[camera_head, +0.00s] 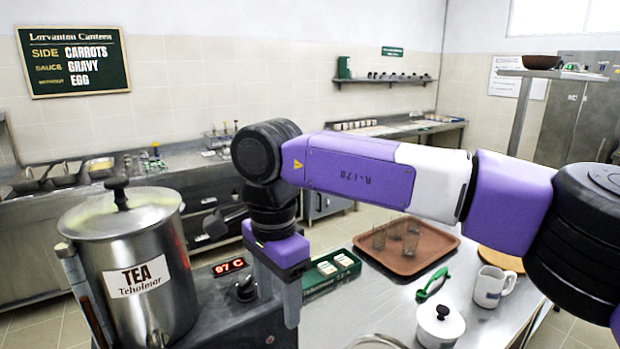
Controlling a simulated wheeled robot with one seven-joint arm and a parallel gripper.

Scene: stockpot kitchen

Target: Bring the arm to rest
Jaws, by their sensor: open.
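My purple, white and black arm (360,175) reaches in from the right edge across the middle of the camera_head view. Its far end bends down at a black joint. My gripper (280,300) points down, open, with nothing visible between its fingers. It hangs in front of the dark control unit right of the steel tea urn (145,270). One grey finger shows clearly; the other is hard to make out against the dark unit. Whether the fingers touch the unit cannot be told.
A green box (330,268) of small packets, a brown tray (428,252) with several glasses, a green-handled tool (432,284), a white lidded pot (440,324) and a white mug (492,288) stand on the steel table (375,305). A red display (228,266) is beside the urn.

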